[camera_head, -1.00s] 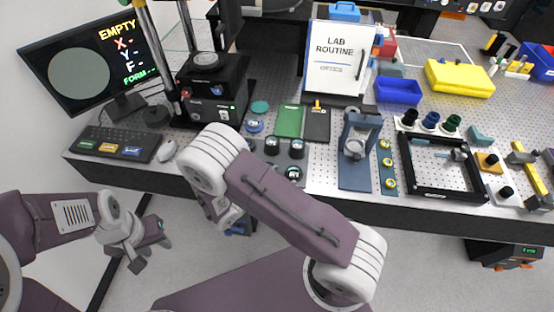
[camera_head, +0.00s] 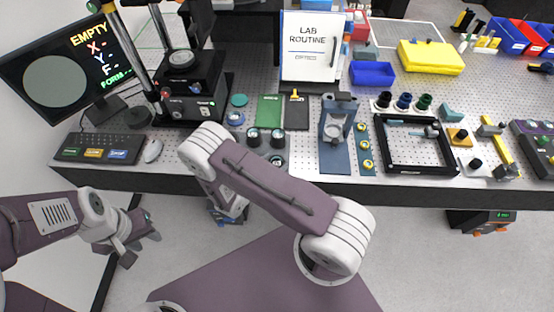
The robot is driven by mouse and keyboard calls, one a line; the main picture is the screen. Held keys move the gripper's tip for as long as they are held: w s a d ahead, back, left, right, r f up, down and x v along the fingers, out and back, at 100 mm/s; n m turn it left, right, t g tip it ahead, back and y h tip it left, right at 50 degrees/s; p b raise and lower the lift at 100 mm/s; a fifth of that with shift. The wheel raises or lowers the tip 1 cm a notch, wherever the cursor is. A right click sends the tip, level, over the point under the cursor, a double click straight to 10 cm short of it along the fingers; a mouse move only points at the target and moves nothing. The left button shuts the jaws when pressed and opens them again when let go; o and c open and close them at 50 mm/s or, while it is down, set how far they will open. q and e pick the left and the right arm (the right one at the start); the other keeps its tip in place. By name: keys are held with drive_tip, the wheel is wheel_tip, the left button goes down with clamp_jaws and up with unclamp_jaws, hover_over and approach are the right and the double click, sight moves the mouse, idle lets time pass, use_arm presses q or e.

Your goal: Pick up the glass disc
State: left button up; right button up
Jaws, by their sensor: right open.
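Near the pots on the bench, a small round piece with a blue rim (camera_head: 236,118) lies beside a flat teal disc (camera_head: 240,100). I cannot tell for certain which piece is the glass disc. A blue upright stand (camera_head: 334,150) holds a pale round part in its frame. My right gripper (camera_head: 228,214) hangs below the bench's front edge, partly hidden by its own arm, open and apart from the bench items. My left gripper (camera_head: 142,246) is low at the left, over the floor and away from the bench; its jaw gap is unclear.
A black instrument (camera_head: 190,95) with metal posts stands left, near a monitor (camera_head: 60,80) reading EMPTY and a keyboard (camera_head: 100,147). Dark round pots (camera_head: 278,138) sit near the front edge. A black frame (camera_head: 386,160), blue bin (camera_head: 378,73) and yellow box (camera_head: 431,57) are right.

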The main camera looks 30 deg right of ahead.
sight(276, 163)
drive_tip(key=shift+w+d+f, duration=0.35)
drive_tip(key=shift+w+d, duration=0.05)
drive_tip(key=shift+d, duration=0.05)
drive_tip(key=shift+s+a+r, duration=0.1)
drive_tip(key=shift+s, duration=0.05)
drive_tip(key=c, duration=1.2)
drive_tip(key=shift+o, duration=0.2)
drive_tip(key=r+b, duration=0.1)
drive_tip(key=r, duration=0.3)
drive_tip(key=shift+d+r, duration=0.15)
drive_tip(key=shift+d, duration=0.05)
drive_tip(key=s+d+r, duration=0.4)
drive_tip(key=d+r, duration=0.2)
drive_tip(key=d, duration=0.4)
drive_tip(key=shift+s+d+r, duration=0.15)
drive_tip(key=shift+s+r, duration=0.2)
drive_tip(key=shift+s, duration=0.05)
